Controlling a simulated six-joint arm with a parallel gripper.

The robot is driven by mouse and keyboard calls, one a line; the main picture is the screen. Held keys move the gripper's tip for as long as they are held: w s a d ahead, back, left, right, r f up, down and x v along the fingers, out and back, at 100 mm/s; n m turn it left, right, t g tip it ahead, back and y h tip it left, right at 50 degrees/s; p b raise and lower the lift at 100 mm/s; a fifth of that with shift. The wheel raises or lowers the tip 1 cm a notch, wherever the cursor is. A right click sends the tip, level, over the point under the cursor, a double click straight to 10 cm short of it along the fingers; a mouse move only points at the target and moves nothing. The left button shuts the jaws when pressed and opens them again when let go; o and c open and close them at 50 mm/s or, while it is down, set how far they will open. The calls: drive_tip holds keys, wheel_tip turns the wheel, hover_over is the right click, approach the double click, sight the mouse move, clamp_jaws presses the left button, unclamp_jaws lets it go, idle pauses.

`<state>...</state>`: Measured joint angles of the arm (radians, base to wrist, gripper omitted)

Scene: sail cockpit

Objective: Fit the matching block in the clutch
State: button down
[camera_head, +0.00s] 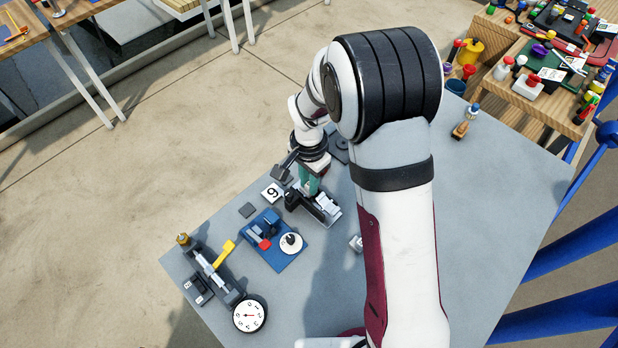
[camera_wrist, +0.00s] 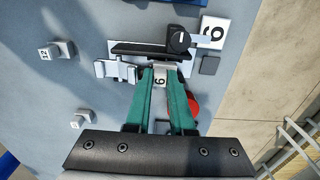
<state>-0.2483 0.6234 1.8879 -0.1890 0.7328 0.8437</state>
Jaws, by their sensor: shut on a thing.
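My gripper (camera_wrist: 160,74), with green fingers, is shut on a small pale block (camera_wrist: 160,84) with a 6-or-9-like digit on its face. The clutch (camera_head: 322,208) is a black and silver fixture under my gripper in the head view.
Loose blocks, one marked 12 (camera_wrist: 45,53) and another (camera_wrist: 75,122), lie left in the wrist view. A blue fixture (camera_head: 285,262) with a white dial (camera_head: 291,243) stands close by. A yellow-handled device (camera_head: 224,253) and round gauge (camera_head: 250,314) occupy the front left.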

drive_tip(key=shift+f, duration=0.5)
drive_tip(key=c, duration=0.6)
unclamp_jaws()
drive_tip(key=shift+o, duration=0.3)
drive_tip(key=shift+r, duration=3)
drive_tip(key=s+d+r+n, duration=0.1)
drive_tip(key=s+d+r, duration=0.1)
drive_tip(key=s, duration=0.6)
drive_tip(key=s+d+r+n+y, duration=0.1)
drive_tip(key=s+d+r, duration=0.1)
drive_tip(key=s+r, duration=0.3)
drive_tip(key=s+d+r+n, duration=0.1)
drive_tip(key=s+r, duration=0.3)
drive_tip(key=s, duration=0.8)
drive_tip(key=shift+d+r+y, duration=0.25)
drive_tip(key=shift+d+y, duration=0.15)
drive_tip(key=shift+d, duration=0.2)
